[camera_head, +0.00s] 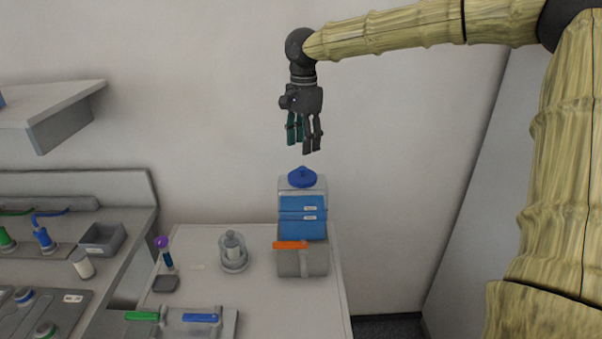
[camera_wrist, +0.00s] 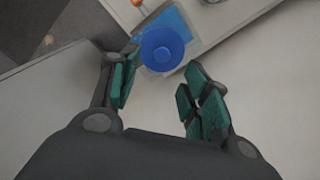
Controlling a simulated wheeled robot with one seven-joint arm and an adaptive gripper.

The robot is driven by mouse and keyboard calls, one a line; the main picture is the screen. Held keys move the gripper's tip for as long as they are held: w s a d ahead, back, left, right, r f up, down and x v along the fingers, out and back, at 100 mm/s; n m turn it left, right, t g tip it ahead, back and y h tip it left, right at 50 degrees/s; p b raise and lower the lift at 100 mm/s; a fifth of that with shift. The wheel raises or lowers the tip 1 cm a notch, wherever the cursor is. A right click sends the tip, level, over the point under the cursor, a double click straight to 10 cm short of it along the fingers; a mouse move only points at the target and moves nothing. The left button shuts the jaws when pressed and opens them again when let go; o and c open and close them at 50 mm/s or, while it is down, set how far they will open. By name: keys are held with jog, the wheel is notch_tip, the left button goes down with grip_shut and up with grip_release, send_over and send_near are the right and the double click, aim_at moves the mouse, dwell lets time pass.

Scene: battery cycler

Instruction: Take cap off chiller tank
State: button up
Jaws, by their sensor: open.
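The chiller tank (camera_head: 303,228) stands on the white bench, a box with a blue front and a grey lower part. Its round blue cap (camera_head: 302,178) sits on top; the cap also shows in the wrist view (camera_wrist: 162,49), beyond the fingertips and a little left of the middle between them. My gripper (camera_head: 304,148) hangs pointing down above the cap, with a clear gap between them. Its fingers, with green pads, are apart and empty in the wrist view (camera_wrist: 158,88).
An orange handle (camera_head: 290,245) is at the tank's front. A glass jar (camera_head: 233,253) and a purple-topped tube (camera_head: 164,252) stand left of it. Green (camera_head: 142,316) and blue (camera_head: 200,318) handles lie at the bench front. A shelf (camera_head: 55,105) juts out at upper left.

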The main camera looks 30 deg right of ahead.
aim_at(303, 167)
jog(key=f, duration=0.1)
jog(key=w+f, duration=0.1)
jog(key=f, duration=0.1)
jog(key=shift+w+f+p, duration=0.15)
jog(key=shift+f+p, duration=0.15)
jog(key=shift+s+f, duration=0.15)
jog(key=shift+s, duration=0.1)
notch_tip(303, 167, down, 4)
jog(key=shift+s+r+p, duration=0.1)
jog(key=shift+s+p, duration=0.05)
jog(key=shift+p, duration=1)
jog(key=shift+d+f, duration=0.1)
jog(key=shift+f, duration=0.25)
jog(key=shift+s, duration=0.1)
jog(key=shift+r, duration=0.1)
jog(key=c, duration=0.9)
